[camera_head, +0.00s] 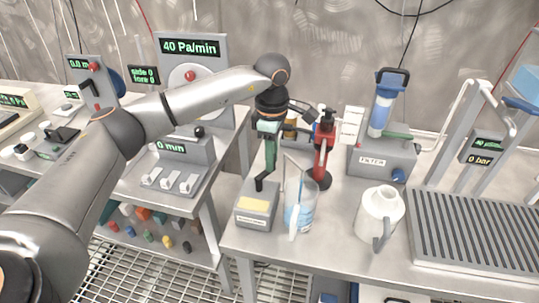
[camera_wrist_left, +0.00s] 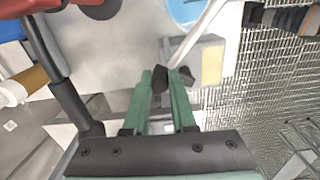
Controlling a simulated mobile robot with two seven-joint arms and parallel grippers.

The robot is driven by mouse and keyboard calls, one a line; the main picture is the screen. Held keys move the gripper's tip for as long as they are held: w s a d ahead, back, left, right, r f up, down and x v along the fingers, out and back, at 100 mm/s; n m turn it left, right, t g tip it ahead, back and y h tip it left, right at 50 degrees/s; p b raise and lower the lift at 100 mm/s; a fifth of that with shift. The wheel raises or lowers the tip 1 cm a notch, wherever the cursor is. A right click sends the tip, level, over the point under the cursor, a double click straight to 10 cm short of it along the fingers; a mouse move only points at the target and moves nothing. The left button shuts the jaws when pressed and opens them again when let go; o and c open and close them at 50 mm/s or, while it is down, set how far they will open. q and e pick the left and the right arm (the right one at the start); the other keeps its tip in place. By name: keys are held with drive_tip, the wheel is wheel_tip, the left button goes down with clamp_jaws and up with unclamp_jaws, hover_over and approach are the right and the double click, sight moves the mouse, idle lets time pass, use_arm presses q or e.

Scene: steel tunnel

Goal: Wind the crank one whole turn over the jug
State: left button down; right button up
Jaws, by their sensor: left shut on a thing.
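My left gripper (camera_head: 264,178) points down beside a clear jug (camera_head: 302,207) holding blue liquid, with its green fingers close together. In the left wrist view its dark fingertips (camera_wrist_left: 172,77) nearly meet; it is shut on the crank, whose gripped part is mostly hidden between them. A red device (camera_head: 322,152) on a round black base stands behind the jug. A dark bar (camera_wrist_left: 62,80) runs beside the fingers in the left wrist view. The jug's blue contents (camera_wrist_left: 185,10) show at the top there. My right gripper is in neither view.
A grey box (camera_head: 256,213) with a yellow top stands left of the jug, below my fingers. A white jug (camera_head: 379,214) stands to the right, with a filter unit (camera_head: 381,160) behind it. A ribbed tray (camera_head: 474,238) fills the bench's right side. A gap separates the left bench.

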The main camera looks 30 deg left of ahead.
use_arm(q)
drive_tip(key=shift+d, duration=0.1)
idle(0.5)
drive_tip(key=c, duration=0.7)
unclamp_jaws()
wheel_tip(320, 180, up, 13)
drive_tip(key=shift+f, duration=0.2)
drive_tip(key=shift+s+f, duration=0.1)
